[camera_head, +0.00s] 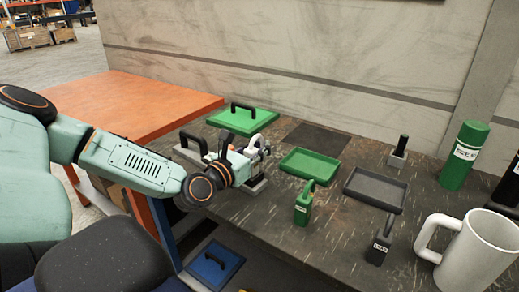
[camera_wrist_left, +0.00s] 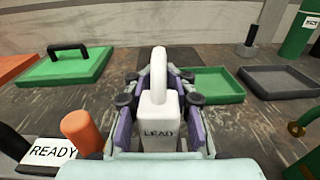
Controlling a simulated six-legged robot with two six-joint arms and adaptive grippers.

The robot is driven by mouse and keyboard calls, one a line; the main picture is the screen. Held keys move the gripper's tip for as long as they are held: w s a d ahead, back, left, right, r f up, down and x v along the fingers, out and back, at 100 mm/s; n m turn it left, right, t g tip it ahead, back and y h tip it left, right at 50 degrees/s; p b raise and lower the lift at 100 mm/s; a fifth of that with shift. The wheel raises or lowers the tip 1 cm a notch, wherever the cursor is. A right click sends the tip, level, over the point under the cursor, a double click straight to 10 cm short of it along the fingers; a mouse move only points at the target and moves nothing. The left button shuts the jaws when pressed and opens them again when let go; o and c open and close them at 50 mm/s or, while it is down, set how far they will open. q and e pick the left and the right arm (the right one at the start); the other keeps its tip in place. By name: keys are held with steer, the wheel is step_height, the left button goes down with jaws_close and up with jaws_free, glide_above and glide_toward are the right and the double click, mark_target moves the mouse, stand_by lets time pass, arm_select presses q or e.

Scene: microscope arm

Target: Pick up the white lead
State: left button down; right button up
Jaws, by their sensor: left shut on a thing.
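The white lead (camera_wrist_left: 158,125), a pale block with a loop on top and the word LEAD on its front, stands upright between the fingers of my left gripper (camera_wrist_left: 158,105). The fingers are shut on its sides. In the head view my left gripper (camera_head: 252,160) is over the left part of the dark table, and it and the wrist hide much of the lead. I cannot tell whether the lead's underside touches what is below. My right gripper is not in view.
A green lead (camera_head: 303,209) and a black lead (camera_head: 379,246) stand to the right. Behind are a green tray (camera_head: 310,152), a dark tray (camera_head: 376,177) and a green lid (camera_head: 230,122). A white mug (camera_head: 480,250) is at far right. A READY label (camera_wrist_left: 52,151) and an orange post (camera_wrist_left: 80,130) stand close left.

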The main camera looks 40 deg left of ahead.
arm_select(q)
step_height(320, 180, up, 8)
steer(key=p, duration=0.7)
steer(key=shift+r, duration=0.1)
